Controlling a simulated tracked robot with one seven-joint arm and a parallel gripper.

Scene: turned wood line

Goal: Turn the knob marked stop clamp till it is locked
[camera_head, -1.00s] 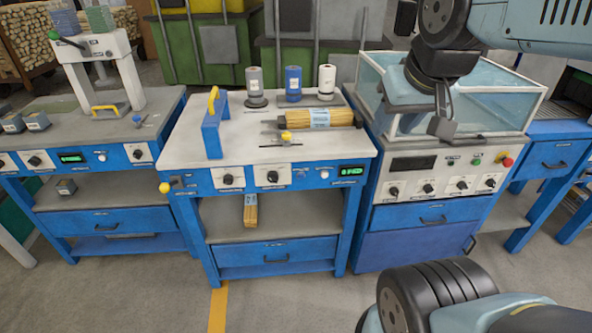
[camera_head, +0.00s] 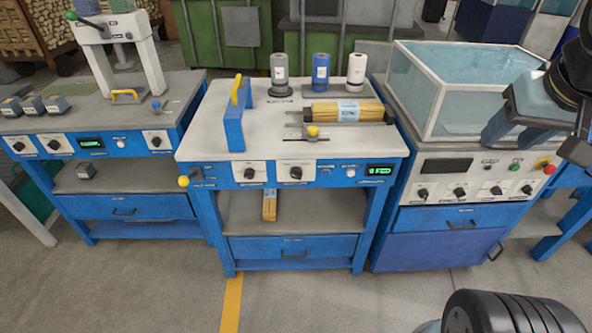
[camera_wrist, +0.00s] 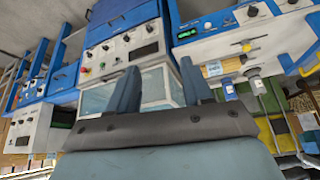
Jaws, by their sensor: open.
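The middle blue bench (camera_head: 205,130) has two dark knobs on white plates on its front panel, a left one (camera_head: 250,174) and a right one (camera_head: 296,173). A yellow-topped knob (camera_head: 313,131) stands on its top beside a slot. The labels are too small to read, so I cannot tell which knob is marked stop clamp or how it is set. My gripper (camera_head: 503,138) is at the right, in front of the glass-sided tank and well away from the middle bench. In the wrist view my gripper (camera_wrist: 160,66) is open, with nothing between its fingers.
The glass-sided tank (camera_head: 440,95) stands on the right cabinet, whose panel has several knobs and a red button (camera_head: 549,169). On the middle bench are a yellow-handled blue bracket (camera_head: 234,128), a bundle of rods (camera_head: 330,112) and three cylinders.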

